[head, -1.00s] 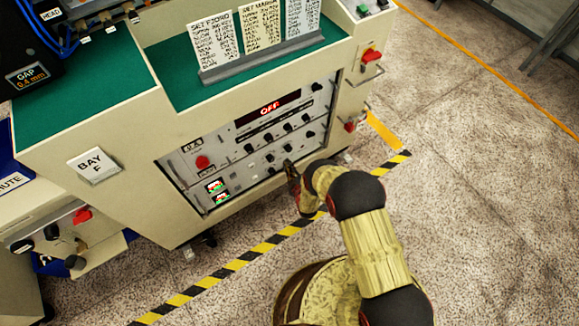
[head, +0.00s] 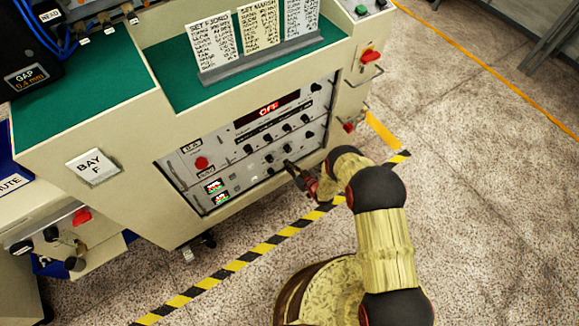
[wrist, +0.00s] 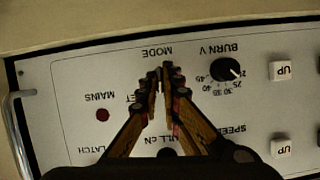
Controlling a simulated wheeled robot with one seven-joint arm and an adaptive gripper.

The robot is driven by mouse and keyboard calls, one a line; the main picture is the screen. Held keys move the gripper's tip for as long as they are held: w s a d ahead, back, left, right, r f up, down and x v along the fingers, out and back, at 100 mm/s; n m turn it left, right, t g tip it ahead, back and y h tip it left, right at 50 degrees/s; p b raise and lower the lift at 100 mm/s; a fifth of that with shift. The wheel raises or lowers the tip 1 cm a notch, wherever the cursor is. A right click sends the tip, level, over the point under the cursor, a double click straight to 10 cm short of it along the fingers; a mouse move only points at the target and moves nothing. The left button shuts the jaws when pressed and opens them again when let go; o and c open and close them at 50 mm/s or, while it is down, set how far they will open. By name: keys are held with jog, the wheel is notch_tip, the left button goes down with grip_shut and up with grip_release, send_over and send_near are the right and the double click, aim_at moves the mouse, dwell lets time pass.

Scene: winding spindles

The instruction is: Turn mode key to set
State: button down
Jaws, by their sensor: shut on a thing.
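The control panel shows in the head view (head: 232,150) on the front of the bench cabinet, and upside down in the wrist view (wrist: 75,85). My gripper reaches its lower right part in the head view (head: 292,170). In the wrist view my gripper (wrist: 160,78) has its fingertips together just below the MODE label (wrist: 155,51). It is shut on the mode key, which the fingertips mostly hide, so I cannot read its angle. A SET marking beside it is partly covered. The red display (head: 269,109) appears to read OFF.
A BURN V knob (wrist: 229,70) is close beside the fingers, with white UP buttons (wrist: 281,71) farther right. A red MAINS lamp (wrist: 102,115) and a metal handle (wrist: 17,135) lie left. Striped floor tape (head: 262,248) runs before the cabinet.

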jog(key=shift+w+d+f+m+g+y, duration=0.1)
jog(key=shift+m+g+y, duration=0.25)
jog(key=shift+m+y, duration=0.75)
jog(key=shift+d+f+m+g+y, duration=0.1)
jog(key=shift+m+g+y, duration=0.4)
jog(key=shift+m, duration=1.1)
jog(key=shift+r, duration=0.1)
jog(key=c, duration=2)
grip_release()
jog(key=v, duration=1.2)
jog(key=shift+f, duration=0.25)
jog(key=shift+d, duration=0.1)
